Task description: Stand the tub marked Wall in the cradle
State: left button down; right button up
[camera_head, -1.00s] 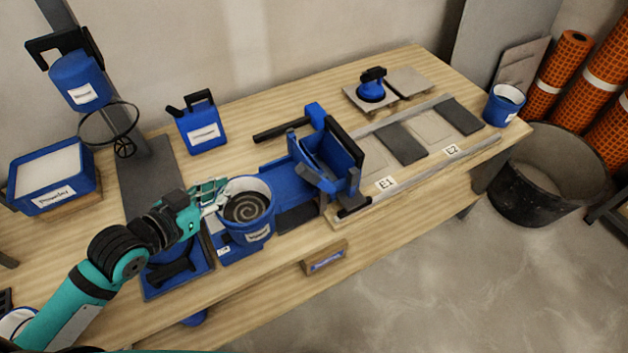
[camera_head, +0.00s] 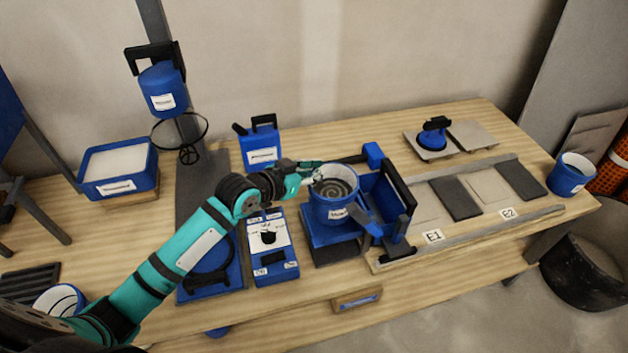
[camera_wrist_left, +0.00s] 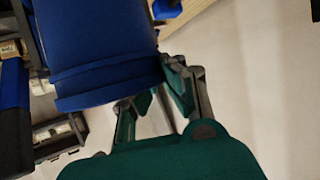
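A blue tub (camera_head: 338,212) with a swirl of grey paste inside carries a white label, too small to read surely as Wall. My left gripper (camera_head: 312,178) is shut on its left rim. The tub is upright, over a blue platform (camera_head: 310,237) at the left of a blue holder with black bars (camera_head: 396,190), which looks like the cradle. I cannot tell whether the tub touches the platform. In the left wrist view, the tub's blue wall (camera_wrist_left: 95,45) fills the upper left by the fingers (camera_wrist_left: 155,100). My right gripper is out of view.
A blue can (camera_head: 261,147) stands behind the arm. Tiles (camera_head: 455,198) lie along a rail at the right, with another blue tub (camera_head: 571,176) beyond.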

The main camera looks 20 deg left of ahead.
pick_arm(q)
jog(key=shift+f, duration=1.55)
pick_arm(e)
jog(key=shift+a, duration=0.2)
pick_arm(q)
jog(key=shift+f, duration=0.1)
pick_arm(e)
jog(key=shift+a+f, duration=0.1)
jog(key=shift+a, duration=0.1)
pick_arm(q)
jog(key=c, duration=1.8)
grip_release()
jog(key=shift+f, duration=0.15)
jog(key=o, duration=0.3)
jog(key=shift+s+a+r, duration=0.15)
jog(key=shift+s+r, duration=0.05)
jog(key=shift+s, duration=0.1)
jog(key=v, duration=1.1)
jog(key=shift+s+a, duration=0.1)
jog(key=shift+s, duration=0.1)
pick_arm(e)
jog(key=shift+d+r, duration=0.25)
